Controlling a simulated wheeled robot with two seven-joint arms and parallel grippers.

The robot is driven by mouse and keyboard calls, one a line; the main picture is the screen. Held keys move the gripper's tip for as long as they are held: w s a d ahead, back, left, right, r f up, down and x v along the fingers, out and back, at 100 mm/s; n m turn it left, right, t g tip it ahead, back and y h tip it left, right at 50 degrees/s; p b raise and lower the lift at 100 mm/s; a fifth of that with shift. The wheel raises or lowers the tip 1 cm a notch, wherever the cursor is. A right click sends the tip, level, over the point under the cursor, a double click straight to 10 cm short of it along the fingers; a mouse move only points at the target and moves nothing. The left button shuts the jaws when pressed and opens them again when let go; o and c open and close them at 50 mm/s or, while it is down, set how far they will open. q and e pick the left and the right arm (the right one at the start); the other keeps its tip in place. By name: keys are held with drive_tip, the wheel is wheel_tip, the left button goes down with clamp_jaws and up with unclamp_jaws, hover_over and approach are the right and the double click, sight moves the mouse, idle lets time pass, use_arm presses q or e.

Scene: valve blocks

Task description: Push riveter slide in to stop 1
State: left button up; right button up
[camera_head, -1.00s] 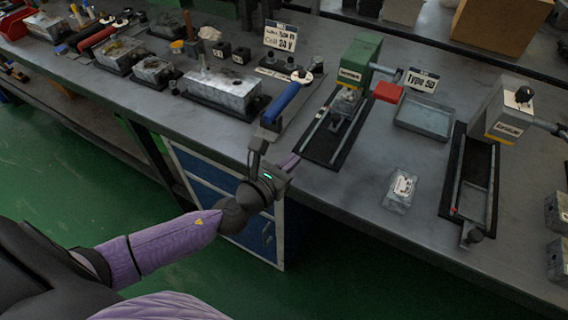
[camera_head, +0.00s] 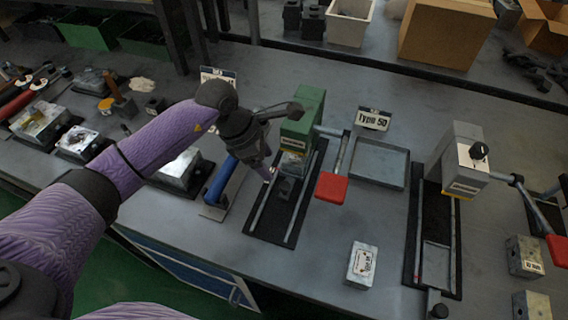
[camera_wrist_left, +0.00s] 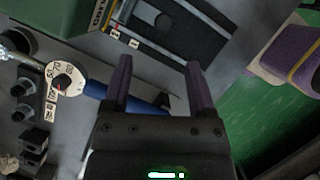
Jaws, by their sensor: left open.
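A green press-like machine (camera_head: 303,125) stands on the bench with a black base and two rails (camera_head: 292,208) running toward the bench front. A metal block (camera_head: 292,163) sits at its head end between the rails. A grey machine (camera_head: 460,158) with a similar rail bed (camera_head: 435,235) stands at the right. I cannot read which one is the riveter. My left gripper (camera_head: 266,173) is above the left side of the green machine's rails, pointing down. In the left wrist view its purple fingers (camera_wrist_left: 158,85) are apart and empty, with the rail bed (camera_wrist_left: 170,40) beyond them. My right gripper is out of view.
A red-ended lever (camera_head: 332,187) juts from the green machine. A grey tray (camera_head: 379,166) and a loose metal block (camera_head: 361,265) are to the right.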

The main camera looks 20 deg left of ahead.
sight(283, 185)
use_arm(q)
drive_tip(key=b+x, duration=0.1)
drive_tip(key=x, duration=0.3)
drive_tip(key=b+x, duration=0.1)
drive_tip(key=x, duration=0.3)
drive_tip(key=shift+s, duration=0.25)
drive_tip(key=shift+d+f, duration=0.1)
drive_tip(key=shift+f, duration=0.25)
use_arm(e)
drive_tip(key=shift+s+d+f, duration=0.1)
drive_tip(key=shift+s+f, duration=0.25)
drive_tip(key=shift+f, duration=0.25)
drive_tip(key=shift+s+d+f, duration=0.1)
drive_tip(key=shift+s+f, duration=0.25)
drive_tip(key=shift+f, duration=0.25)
use_arm(q)
clamp_jaws()
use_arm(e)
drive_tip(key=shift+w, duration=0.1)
use_arm(q)
drive_tip(key=shift+r, duration=0.1)
